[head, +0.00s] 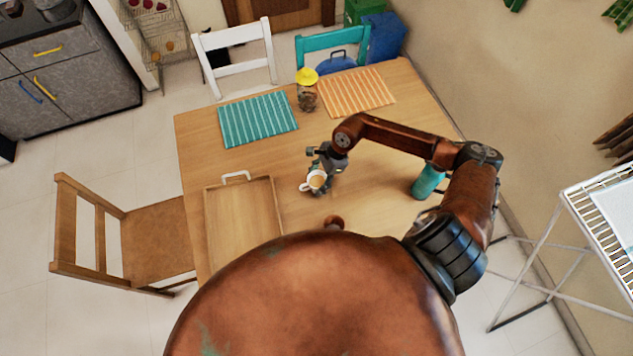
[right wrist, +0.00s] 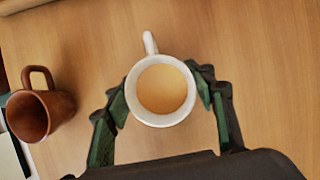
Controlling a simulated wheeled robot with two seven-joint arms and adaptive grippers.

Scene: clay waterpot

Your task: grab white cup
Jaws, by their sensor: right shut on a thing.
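The white cup (head: 316,180) is at the middle of the wooden table, with a light brown inside. In the right wrist view the cup (right wrist: 160,92) sits upright between the two fingers, its handle pointing away from the palm. My right gripper (head: 322,165) is shut on the cup's sides. I cannot tell whether the cup touches the table or is slightly above it. My left gripper is not in view.
A brown mug (right wrist: 40,112) stands left of the cup in the right wrist view. A wooden tray (head: 262,205) lies left on the table (head: 375,215). A yellow-topped jar (head: 307,95), two striped placemats and a teal bottle (head: 427,181) stand around. Chairs border the table.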

